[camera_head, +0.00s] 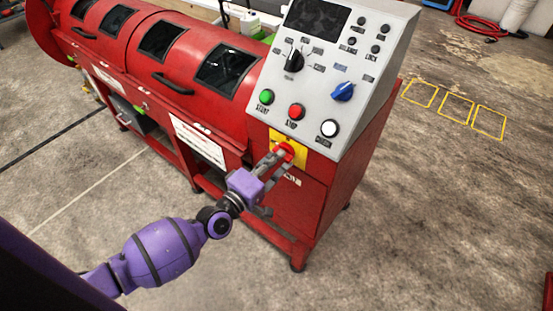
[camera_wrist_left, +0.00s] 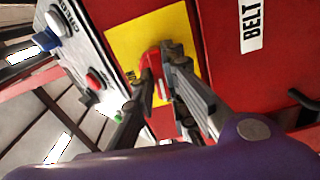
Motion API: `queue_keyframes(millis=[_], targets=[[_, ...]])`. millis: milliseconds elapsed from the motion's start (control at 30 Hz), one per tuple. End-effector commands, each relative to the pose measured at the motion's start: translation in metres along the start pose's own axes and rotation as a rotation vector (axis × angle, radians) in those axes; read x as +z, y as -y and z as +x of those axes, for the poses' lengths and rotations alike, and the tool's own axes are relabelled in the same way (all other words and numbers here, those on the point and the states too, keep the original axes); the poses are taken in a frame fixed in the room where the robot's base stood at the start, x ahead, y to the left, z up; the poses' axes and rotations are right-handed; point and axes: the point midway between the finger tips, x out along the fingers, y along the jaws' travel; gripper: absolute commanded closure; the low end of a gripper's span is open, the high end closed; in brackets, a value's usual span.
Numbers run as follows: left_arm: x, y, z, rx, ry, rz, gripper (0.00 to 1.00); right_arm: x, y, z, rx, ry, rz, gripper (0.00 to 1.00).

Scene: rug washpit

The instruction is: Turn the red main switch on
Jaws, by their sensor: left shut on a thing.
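The red main switch (camera_head: 287,148) sits on a yellow plate (camera_head: 299,154) on the front of the red machine, below the control panel. My left gripper (camera_head: 279,153) reaches it from the lower left and is shut on the switch's handle. In the left wrist view, the fingers (camera_wrist_left: 160,75) lie on both sides of the red switch (camera_wrist_left: 153,66), in front of the yellow plate (camera_wrist_left: 130,38). The fingers hide part of the switch, and I cannot read its position marks. My right gripper is not in view.
The grey control panel (camera_head: 325,115) above carries a green START button (camera_head: 267,96), a red STOP button (camera_head: 296,111), a white button (camera_head: 329,128) and a blue knob (camera_head: 343,91). The red drum housing (camera_head: 205,45) extends left.

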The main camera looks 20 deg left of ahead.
Motion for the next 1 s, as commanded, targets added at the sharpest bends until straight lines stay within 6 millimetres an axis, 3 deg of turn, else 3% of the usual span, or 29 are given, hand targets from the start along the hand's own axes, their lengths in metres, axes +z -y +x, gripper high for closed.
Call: queue_keyframes(millis=[367,1000], targets=[[-0.001,-0.002,0.000,0.002,-0.002,0.327,1.00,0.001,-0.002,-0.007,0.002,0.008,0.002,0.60],[-0.001,-0.002,0.000,0.000,-0.002,0.935,1.00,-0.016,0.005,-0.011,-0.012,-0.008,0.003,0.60]])
